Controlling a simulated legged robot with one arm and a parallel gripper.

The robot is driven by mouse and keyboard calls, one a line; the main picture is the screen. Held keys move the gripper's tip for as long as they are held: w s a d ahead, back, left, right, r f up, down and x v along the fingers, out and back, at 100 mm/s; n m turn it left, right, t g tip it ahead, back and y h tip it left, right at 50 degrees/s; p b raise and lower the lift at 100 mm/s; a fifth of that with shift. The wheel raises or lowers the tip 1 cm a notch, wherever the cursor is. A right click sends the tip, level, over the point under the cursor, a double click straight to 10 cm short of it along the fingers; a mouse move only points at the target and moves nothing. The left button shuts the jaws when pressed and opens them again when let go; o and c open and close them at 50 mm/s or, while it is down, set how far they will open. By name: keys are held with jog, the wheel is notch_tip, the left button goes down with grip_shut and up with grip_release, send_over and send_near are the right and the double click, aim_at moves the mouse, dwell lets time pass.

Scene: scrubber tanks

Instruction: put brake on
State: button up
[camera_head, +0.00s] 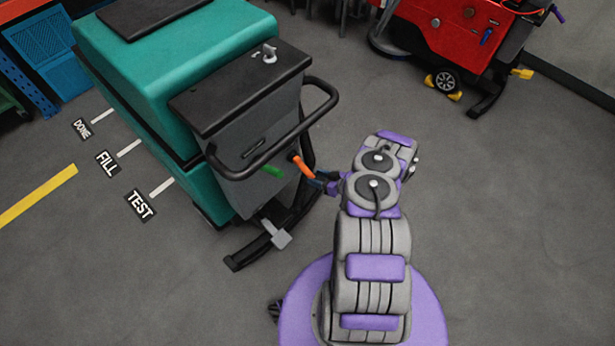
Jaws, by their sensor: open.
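A teal floor scrubber (165,75) with a grey rear and black lid stands left of centre. A black bar handle (333,100) loops around its rear. A light grey pedal (281,237) sits low at the back, above the black squeegee bar (250,252). I cannot tell which of these parts is the brake. My gripper (318,180) is open, right beside the orange lever's lower end. Whether it touches the lever is unclear.
Floor labels DONE, FILL and TEST (140,205) lie left of the teal machine. The grey floor at right is clear.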

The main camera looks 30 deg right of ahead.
aim_at(313, 175)
jog(key=w, duration=0.1)
jog(key=w+f, duration=0.1)
jog(key=w+f+b, duration=0.1)
jog(key=shift+w+a, duration=0.2)
jog(key=shift+a, duration=0.15)
jog(key=shift+w+a, duration=0.2)
jog(key=shift+w, duration=0.1)
jog(key=shift+w+a, duration=0.25)
jog(key=shift+a, duration=0.35)
jog(key=shift+d+f, duration=0.1)
jog(key=shift+d, duration=0.25)
jog(key=c, duration=0.5)
jog(key=shift+a, duration=0.15)
grip_shut()
